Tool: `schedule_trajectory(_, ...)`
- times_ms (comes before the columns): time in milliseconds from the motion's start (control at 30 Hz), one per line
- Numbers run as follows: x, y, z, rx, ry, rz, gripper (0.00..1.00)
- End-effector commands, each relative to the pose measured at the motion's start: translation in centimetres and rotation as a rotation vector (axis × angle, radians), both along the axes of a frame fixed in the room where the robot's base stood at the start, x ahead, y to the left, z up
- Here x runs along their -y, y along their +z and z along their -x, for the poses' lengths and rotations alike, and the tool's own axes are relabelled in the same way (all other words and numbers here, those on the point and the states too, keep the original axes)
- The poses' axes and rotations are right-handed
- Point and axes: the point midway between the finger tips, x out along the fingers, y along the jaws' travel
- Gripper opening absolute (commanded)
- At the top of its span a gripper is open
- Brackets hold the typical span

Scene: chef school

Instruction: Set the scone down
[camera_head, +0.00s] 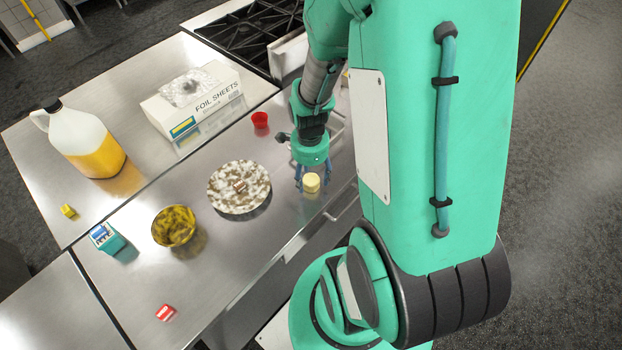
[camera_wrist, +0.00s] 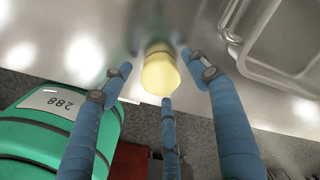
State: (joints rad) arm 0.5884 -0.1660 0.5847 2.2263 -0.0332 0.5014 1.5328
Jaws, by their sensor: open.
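The scone (camera_head: 311,182) is a small pale yellow, rounded cylinder. It appears to stand upright on the steel counter (camera_head: 255,225), close to the front edge, with a faint reflection by it. My gripper (camera_head: 312,178) is above and around it, with its blue fingers spread. In the wrist view the scone (camera_wrist: 159,74) is between the open fingertips (camera_wrist: 158,76), with visible gaps at the sides. Whether the lower finger touches it, I cannot tell.
A speckled plate (camera_head: 232,206) with a small copper-coloured object, a patterned bowl (camera_head: 174,226) and a red cup (camera_head: 260,119) stand left of my gripper. A foil box (camera_head: 200,108) and a juice jug (camera_head: 85,143) stand farther back. A metal handle (camera_head: 345,208) juts from the counter front.

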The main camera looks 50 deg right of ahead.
Motion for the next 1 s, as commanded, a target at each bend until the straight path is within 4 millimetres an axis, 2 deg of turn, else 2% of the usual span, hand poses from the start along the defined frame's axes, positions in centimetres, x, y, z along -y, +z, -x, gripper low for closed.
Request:
schedule_trajectory(500, -0.1, 8.3, -0.2, 0.003, 0.000, 0.001, 0.60)
schedule_trajectory(700, -0.1, 10.0, -0.2, 0.002, 0.000, 0.001, 0.60)
schedule_trajectory(1000, -0.1, 10.3, -0.1, 0.000, 0.000, 0.000, 0.60)
